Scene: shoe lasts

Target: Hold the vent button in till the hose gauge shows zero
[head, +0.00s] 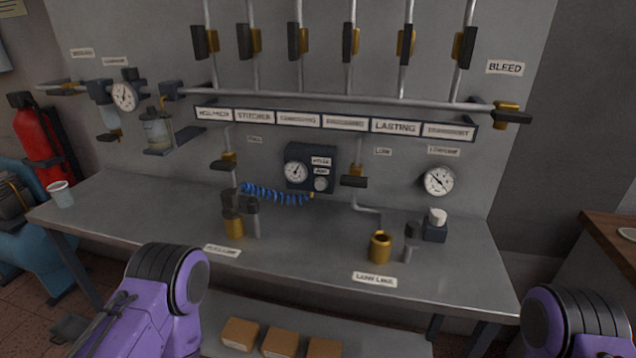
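A dark box (311,153) is mounted on the grey wall panel above the bench. It carries a small round white-faced gauge (295,173) on its left, two small labels, and a pale round button (321,184) below the labels. The gauge's dark needle is visible, but its scale is too small to read. A blue coiled hose (275,196) runs from near the box's underside left to a bench fitting (240,204). Nothing touches the button. My purple arms show at the bottom left and bottom right, away from the box; neither gripper is in view.
The grey bench (310,240) has bare room in its middle. A brass cup (380,247) and a dark block with a white cap (436,217) stand on the right, a clear cup (60,194) at the left. Pipes and valves line the wall above.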

